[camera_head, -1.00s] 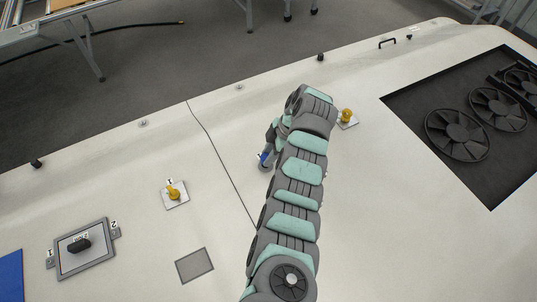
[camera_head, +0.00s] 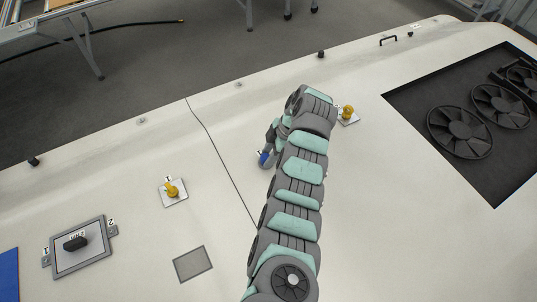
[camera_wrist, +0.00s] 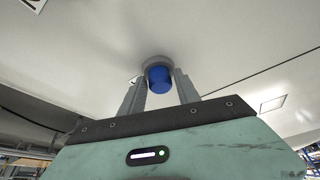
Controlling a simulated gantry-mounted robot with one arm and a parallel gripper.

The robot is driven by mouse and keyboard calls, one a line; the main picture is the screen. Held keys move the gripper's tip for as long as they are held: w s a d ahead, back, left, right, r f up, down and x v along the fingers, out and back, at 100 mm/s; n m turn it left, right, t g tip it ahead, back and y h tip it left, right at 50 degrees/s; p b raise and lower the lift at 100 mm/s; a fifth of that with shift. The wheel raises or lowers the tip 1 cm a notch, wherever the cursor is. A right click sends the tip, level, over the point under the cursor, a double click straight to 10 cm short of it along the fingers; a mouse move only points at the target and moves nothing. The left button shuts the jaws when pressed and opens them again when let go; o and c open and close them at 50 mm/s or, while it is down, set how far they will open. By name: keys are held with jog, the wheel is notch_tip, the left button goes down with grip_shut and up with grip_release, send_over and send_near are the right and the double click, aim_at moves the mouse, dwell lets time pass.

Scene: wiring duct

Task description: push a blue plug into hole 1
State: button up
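My arm hides part of this place in the head view. I cannot read the hole's number label.
Yellow knobs on plates stand left (camera_head: 172,190) and right (camera_head: 347,113) of my arm. A framed panel with a black handle (camera_head: 75,243) is at the lower left. A dark recess with fans (camera_head: 459,132) is at the right. The white surface between is mostly clear.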

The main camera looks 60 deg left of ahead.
jog(key=o, duration=0.3)
jog(key=b+v, duration=0.1)
jog(key=v, duration=0.9)
jog(key=shift+r, duration=0.4)
jog(key=shift+w, duration=0.15)
